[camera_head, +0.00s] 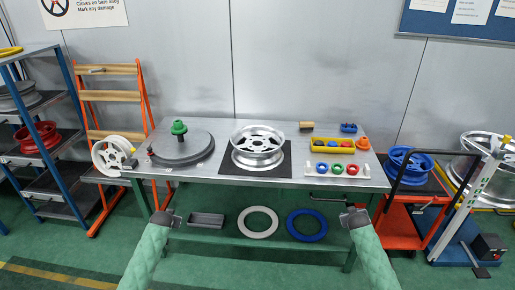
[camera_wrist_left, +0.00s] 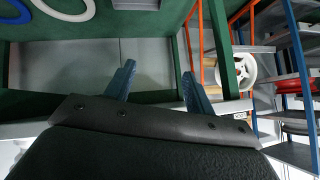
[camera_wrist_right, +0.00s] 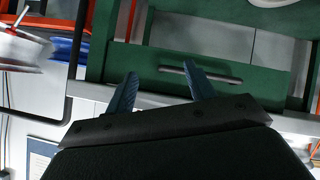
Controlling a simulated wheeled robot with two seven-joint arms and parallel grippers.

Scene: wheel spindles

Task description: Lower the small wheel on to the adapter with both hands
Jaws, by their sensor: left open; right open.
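A silver spoked wheel (camera_head: 257,139) lies flat on a black mat (camera_head: 238,169) in the middle of the bench. To its left a green stepped piece, apparently the adapter (camera_head: 179,128), sits on a post above a dark grey round plate (camera_head: 195,151). A white wheel (camera_head: 106,160) stands upright at the bench's left end; it also shows in the left wrist view (camera_wrist_left: 235,68). I cannot tell which wheel is the small one. My left gripper (camera_wrist_left: 157,80) and right gripper (camera_wrist_right: 160,82) are open and empty, in front of and below the bench top.
Grey and blue rings (camera_head: 307,239) and a grey bin (camera_head: 206,219) are on the lower shelf. An orange cart (camera_head: 400,206) with a blue wheel stands right; racks stand left.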

